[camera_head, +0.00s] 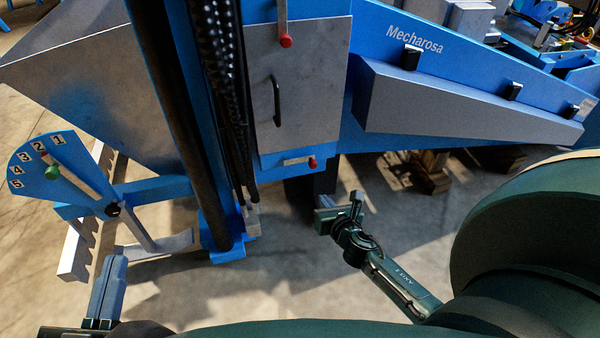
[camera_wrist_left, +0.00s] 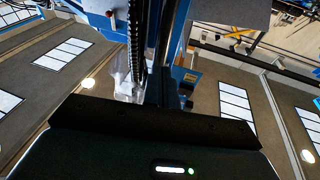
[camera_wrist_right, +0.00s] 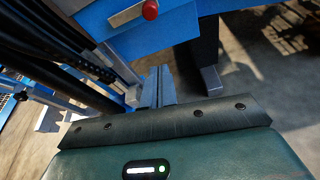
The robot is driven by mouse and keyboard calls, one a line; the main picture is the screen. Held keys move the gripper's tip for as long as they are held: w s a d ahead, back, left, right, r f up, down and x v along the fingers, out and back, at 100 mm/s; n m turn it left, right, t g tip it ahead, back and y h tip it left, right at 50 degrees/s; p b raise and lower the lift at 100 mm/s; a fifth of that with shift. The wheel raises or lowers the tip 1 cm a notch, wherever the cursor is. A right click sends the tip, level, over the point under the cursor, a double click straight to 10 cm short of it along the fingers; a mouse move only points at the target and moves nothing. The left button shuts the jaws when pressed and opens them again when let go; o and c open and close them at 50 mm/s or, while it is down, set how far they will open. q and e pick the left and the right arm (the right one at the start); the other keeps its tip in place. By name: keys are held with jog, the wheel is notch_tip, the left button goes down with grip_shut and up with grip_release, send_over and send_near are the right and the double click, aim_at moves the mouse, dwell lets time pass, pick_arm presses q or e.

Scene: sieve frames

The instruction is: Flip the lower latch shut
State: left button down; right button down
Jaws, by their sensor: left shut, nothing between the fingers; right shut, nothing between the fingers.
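The lower latch (camera_head: 298,162) is a short silver bar with a red knob at its right end. It lies about level on the blue frame, just below the grey door (camera_head: 305,90), and does not cross the door. It also shows at the top of the right wrist view (camera_wrist_right: 128,15). My right gripper (camera_head: 325,212) is shut and empty, below and slightly right of the latch, apart from it. Its fingers show in the right wrist view (camera_wrist_right: 157,85). My left gripper (camera_head: 108,285) is shut and empty at the lower left, far from the latch.
The upper latch (camera_head: 283,20) hangs upright over the door's top edge, red knob down. A black handle (camera_head: 276,100) is on the door. Dark hoses (camera_head: 225,90) run left of it.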

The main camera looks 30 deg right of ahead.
pick_arm(q)
jog(key=shift+w+a, duration=0.1)
pick_arm(e)
jog(key=shift+w+a+f, duration=0.1)
jog(key=shift+f, duration=0.05)
